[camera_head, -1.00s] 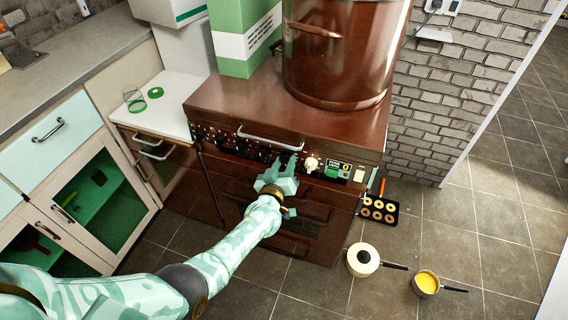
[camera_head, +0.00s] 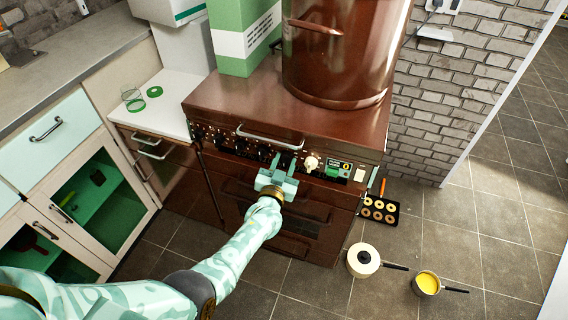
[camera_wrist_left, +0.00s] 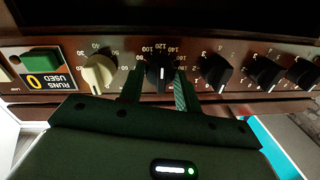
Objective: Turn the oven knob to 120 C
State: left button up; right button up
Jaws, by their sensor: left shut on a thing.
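The black oven knob (camera_wrist_left: 158,76) is in the middle of the left wrist view, with numbers from about 80 to 160 printed around its upper side. A white line marks its face; the exact setting is too small to tell. My left gripper (camera_wrist_left: 157,88) has a finger on each side of the knob and is shut on it. In the head view my left gripper (camera_head: 283,165) is at the control panel of the brown oven (camera_head: 215,95), hiding the knob. My right gripper is not in view.
A cream knob (camera_wrist_left: 98,72) sits left of the gripped one in the wrist view, and black knobs (camera_wrist_left: 215,72) sit to its right. A metal handle (camera_head: 270,140) runs above the panel. A large brown pot (camera_head: 340,60) stands on the oven. Pans (camera_head: 362,260) lie on the floor.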

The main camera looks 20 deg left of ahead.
pick_arm(q)
jog(key=shift+f, duration=0.15)
jog(key=o, duration=1)
